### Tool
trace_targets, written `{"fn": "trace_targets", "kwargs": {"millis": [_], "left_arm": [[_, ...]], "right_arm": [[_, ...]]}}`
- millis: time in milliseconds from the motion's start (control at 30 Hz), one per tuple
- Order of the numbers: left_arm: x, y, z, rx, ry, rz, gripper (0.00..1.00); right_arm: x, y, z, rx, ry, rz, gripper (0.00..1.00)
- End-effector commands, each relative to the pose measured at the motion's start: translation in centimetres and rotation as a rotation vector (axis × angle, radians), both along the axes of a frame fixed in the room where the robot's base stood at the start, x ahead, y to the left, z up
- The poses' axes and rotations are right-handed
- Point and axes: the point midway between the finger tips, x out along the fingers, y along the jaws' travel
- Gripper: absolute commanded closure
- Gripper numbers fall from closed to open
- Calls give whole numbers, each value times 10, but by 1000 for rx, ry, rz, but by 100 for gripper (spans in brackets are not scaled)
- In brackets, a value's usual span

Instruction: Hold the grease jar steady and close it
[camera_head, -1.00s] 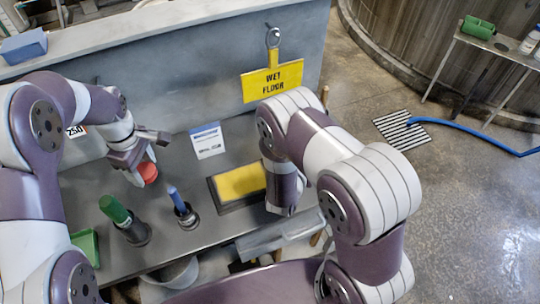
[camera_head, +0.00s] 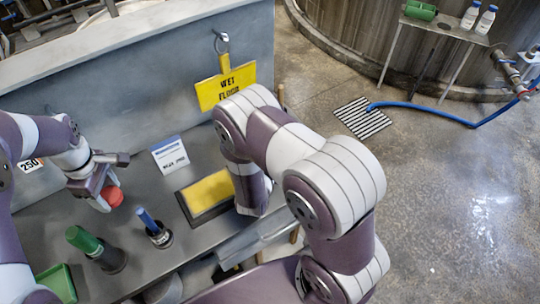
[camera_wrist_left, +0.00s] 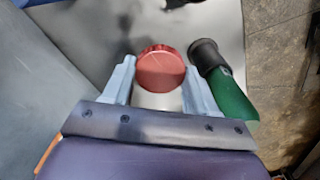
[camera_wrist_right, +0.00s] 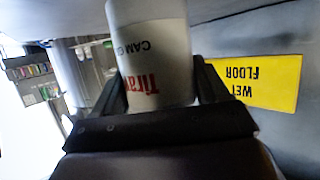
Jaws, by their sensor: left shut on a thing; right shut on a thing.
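A round red lid (camera_head: 113,196) is between the fingers of my left gripper (camera_head: 106,194), above the left part of the grey bench. In the left wrist view the lid (camera_wrist_left: 161,68) faces the camera between the two fingers, with a pale surface just below it. My right gripper (camera_wrist_right: 160,85) is shut on a white grease jar (camera_wrist_right: 150,45) with red and black lettering, upside down in that view. The jar's upper end is cut off by the picture edge. In the head view my right arm hides the jar. Lid and jar are apart.
On the grey bench (camera_head: 130,215) stand a green-handled tool (camera_head: 82,238), a blue-handled tool (camera_head: 150,222), a yellow pad in a dark tray (camera_head: 182,208) and a white card (camera_head: 168,153). A yellow wet floor sign (camera_head: 225,88) hangs on the panel behind.

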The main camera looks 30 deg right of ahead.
Motion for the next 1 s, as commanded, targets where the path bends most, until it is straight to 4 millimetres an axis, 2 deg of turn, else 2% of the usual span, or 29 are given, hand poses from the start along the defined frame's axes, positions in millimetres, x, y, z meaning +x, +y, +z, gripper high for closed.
{"fn": "trace_targets", "kwargs": {"millis": [167,533,700,1000], "left_arm": [[0,0,-2,0,0,0,71],[0,0,-5,0,0,0,71],[0,0,-6,0,0,0,71],[0,0,-6,0,0,0,71]], "right_arm": [[-2,-3,34,0,-5,-2,69],[-65,-59,81,-1,-4,-6,69],[-81,-73,94,0,-3,-4,69],[-87,-78,99,0,-2,1,69]]}}
